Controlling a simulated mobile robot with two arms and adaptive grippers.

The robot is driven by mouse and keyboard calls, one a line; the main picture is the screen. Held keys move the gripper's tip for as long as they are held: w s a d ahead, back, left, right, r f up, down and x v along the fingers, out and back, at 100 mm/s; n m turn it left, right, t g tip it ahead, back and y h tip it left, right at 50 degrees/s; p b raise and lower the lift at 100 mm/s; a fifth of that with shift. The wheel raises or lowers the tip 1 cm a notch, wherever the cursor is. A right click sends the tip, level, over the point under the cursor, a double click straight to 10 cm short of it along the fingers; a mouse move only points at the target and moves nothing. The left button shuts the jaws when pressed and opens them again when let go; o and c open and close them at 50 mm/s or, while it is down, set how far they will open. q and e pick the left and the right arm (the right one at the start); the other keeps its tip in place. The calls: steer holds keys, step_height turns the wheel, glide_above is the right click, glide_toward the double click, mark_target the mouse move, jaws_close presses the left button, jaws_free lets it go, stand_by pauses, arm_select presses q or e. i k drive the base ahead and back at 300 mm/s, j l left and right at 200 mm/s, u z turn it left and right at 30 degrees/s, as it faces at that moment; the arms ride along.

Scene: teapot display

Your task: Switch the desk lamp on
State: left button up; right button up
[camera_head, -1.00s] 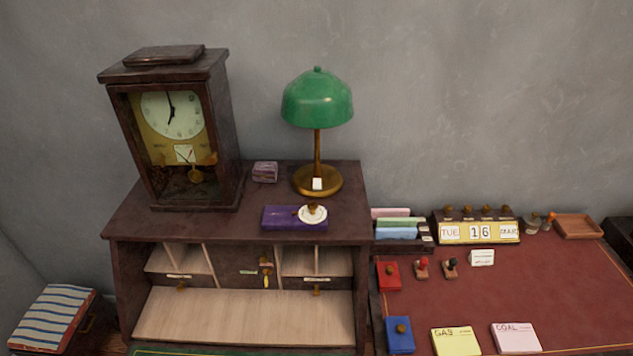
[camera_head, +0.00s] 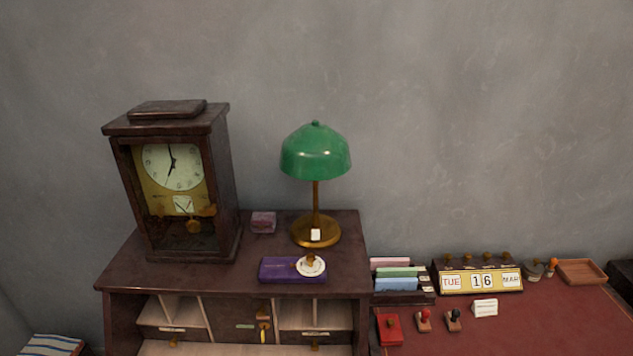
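The desk lamp (camera_head: 316,152) has a green domed shade, a thin brass stem and a round brass base (camera_head: 302,235). It stands upright on top of the dark wooden bureau (camera_head: 190,275), near its right back part. A small white piece (camera_head: 315,235) shows at the front of the base; I cannot tell whether it is a switch or a tag. No glow shows under the shade. Neither of my grippers is in view.
A tall clock (camera_head: 175,190) stands left of the lamp. A small purple box (camera_head: 263,222) and a purple case (camera_head: 285,271) with a white round item (camera_head: 311,265) lie nearby. A red-topped desk (camera_head: 560,325) with calendar (camera_head: 480,277), stamps and cards is at right.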

mark_target(315, 232)
steer(key=l+u, duration=0.2)
steer(key=l, duration=0.45)
steer(key=k+l+u, duration=0.15)
steer(key=l, duration=0.5)
